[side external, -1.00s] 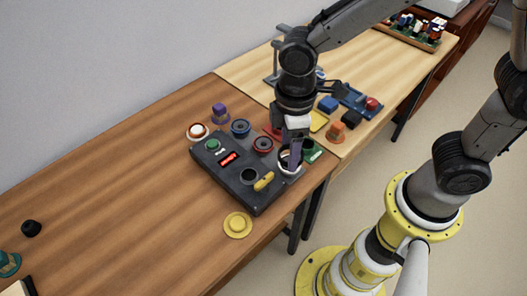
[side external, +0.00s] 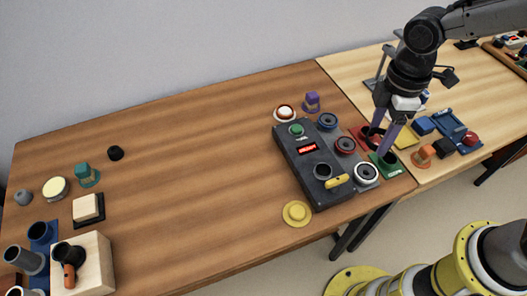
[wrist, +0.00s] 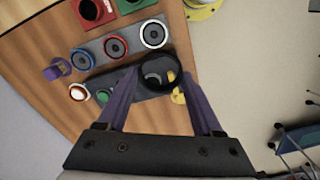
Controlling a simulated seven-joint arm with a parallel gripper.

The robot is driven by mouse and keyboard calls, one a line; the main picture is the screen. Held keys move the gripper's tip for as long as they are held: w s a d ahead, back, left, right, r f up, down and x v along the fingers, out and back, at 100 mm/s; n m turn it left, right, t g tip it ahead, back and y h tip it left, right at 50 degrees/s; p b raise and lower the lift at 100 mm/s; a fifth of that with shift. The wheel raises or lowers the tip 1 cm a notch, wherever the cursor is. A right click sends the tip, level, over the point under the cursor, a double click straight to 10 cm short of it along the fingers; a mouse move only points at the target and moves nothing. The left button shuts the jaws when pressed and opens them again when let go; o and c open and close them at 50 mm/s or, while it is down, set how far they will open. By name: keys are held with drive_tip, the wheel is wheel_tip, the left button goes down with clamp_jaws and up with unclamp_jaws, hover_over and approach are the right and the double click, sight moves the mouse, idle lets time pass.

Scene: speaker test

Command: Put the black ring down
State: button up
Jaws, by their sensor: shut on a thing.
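My gripper (side external: 378,140) has long purple fingers and is shut on the black ring (side external: 376,130). In the wrist view the black ring (wrist: 160,87) sits between the two fingertips (wrist: 161,78), with its hole facing the camera. The ring is held in the air. In the side view it appears in front of the red block (side external: 359,132) and the green block (side external: 391,168). In the wrist view the dark test box (wrist: 130,88) and its yellow lever lie behind it. The fingers partly hide the ring in the side view.
The test box (side external: 310,165) has a green button, a red display and a dark round socket. Blue-, red- and white-rimmed round parts (side external: 366,173) stand beside it. A yellow disc (side external: 297,213) lies in front. The brown table's middle (side external: 200,165) is mostly clear.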

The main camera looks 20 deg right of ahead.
drive_tip(key=w+d+f+m, duration=0.1)
drive_tip(key=w+d+f, duration=0.1)
drive_tip(key=w+d, duration=0.5)
drive_tip(key=m, duration=0.2)
hover_over(346, 115)
drive_tip(key=s, duration=0.1)
wheel_tip(346, 115, down, 11)
drive_tip(key=shift+s+r, duration=0.1)
drive_tip(key=shift+r, duration=0.05)
drive_tip(key=shift+w+f, duration=0.5)
drive_tip(key=shift+f, duration=0.1)
drive_tip(key=shift+w+f, duration=0.1)
drive_tip(key=shift+f, duration=1.55)
drive_tip(key=shift+f, duration=0.15)
drive_tip(key=o, duration=1.3)
drive_tip(key=shift+c, duration=0.2)
